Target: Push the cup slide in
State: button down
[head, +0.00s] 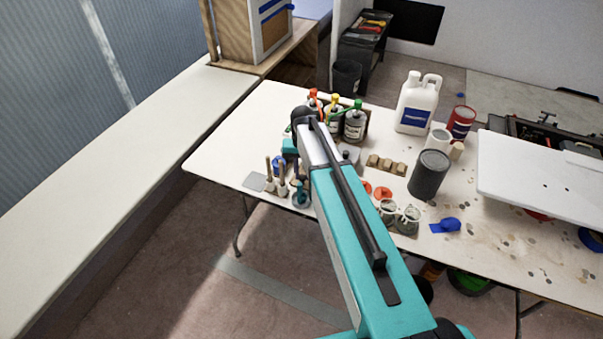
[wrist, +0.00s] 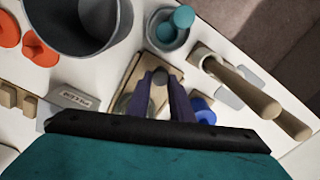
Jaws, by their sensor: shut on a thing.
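In the wrist view my gripper (wrist: 160,82) reaches in from below with two dark purple fingers. They are shut on a small dark round knob (wrist: 160,75). The knob stands over a tan wooden piece (wrist: 139,72), which looks like the cup slide. A round, glassy cup-like shape beside the left finger is partly covered by the gripper. How far the slide is in cannot be told, as my gripper hides its lower part. In the head view my arm covers most of this spot, and only a little of the gripper (head: 290,148) shows.
A large grey cup (wrist: 82,25) stands close on the left in the wrist view. A small dish with a teal piece (wrist: 183,17) is above, and wooden-handled tools (wrist: 250,97) lie right. Bottles (head: 354,122) and a white jug (head: 415,105) stand further back on the table.

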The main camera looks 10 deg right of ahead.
jog(key=w+d, duration=0.2)
jog(key=w, duration=0.1)
jog(key=w+d+b, duration=0.1)
jog(key=w+d, duration=0.1)
jog(key=w, duration=0.2)
jog(key=w+d, duration=0.3)
jog(key=shift+w+d+b, duration=0.1)
jog(key=shift+w+b, duration=0.1)
jog(key=shift+b, duration=0.1)
jog(key=shift+w+d+r, duration=0.15)
jog(key=shift+w+d, duration=0.1)
jog(key=shift+w, duration=0.05)
jog(key=c, duration=1.6)
grip_release()
jog(key=shift+d, duration=0.1)
jog(key=shift+o, duration=0.2)
jog(key=shift+s+r, duration=0.1)
jog(key=shift+r, duration=0.25)
notch_tip(320, 180, up, 13)
jog(key=b, duration=0.3)
jog(key=shift+b, duration=0.3)
